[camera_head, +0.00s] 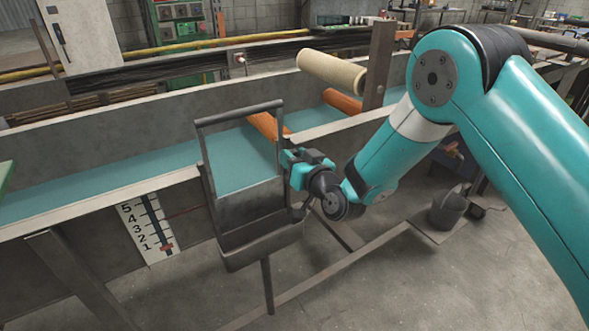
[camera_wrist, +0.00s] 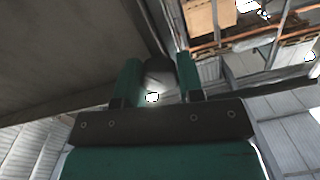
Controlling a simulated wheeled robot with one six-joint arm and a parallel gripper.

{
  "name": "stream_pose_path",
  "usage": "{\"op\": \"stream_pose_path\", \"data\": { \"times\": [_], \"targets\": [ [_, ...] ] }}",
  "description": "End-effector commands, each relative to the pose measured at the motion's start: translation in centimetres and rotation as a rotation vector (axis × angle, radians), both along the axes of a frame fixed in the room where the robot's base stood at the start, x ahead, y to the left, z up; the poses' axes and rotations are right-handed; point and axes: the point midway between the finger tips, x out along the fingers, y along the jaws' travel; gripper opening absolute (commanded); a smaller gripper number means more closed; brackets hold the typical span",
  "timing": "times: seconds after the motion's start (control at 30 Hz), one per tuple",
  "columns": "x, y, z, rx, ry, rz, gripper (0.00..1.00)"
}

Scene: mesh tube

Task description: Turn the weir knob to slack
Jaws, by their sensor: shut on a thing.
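My gripper (camera_head: 288,158) is at the right side of the weir frame. In the wrist view my gripper (camera_wrist: 158,78) has its two teal fingers on either side of a dark round knob (camera_wrist: 159,72), shut on it. The knob is hidden in the head view, and its turn setting cannot be read. A white gauge (camera_head: 146,228) numbered up to 5 hangs on the channel wall, with a red marker near its bottom, by the 1.
A cream roller (camera_head: 332,72) and orange rollers (camera_head: 343,101) lie across the channel behind my gripper. A rusty post (camera_head: 379,65) stands behind my forearm. A dark bucket (camera_head: 449,208) sits low at the right. The floor in front is mostly clear.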

Motion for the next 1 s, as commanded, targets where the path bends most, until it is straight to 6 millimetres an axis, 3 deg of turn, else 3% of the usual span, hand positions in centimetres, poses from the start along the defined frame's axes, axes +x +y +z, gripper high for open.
{"op": "stream_pose_path", "data": {
  "times": [0.4, 0.97, 1.0],
  "targets": [
    [0.02, -0.01, -0.15, -0.168, -0.114, 0.000, 0.11],
    [0.03, -0.03, 0.08, -0.193, -0.132, -0.001, 0.11],
    [0.03, -0.03, 0.08, -0.193, -0.132, -0.001, 0.40]
  ]
}}
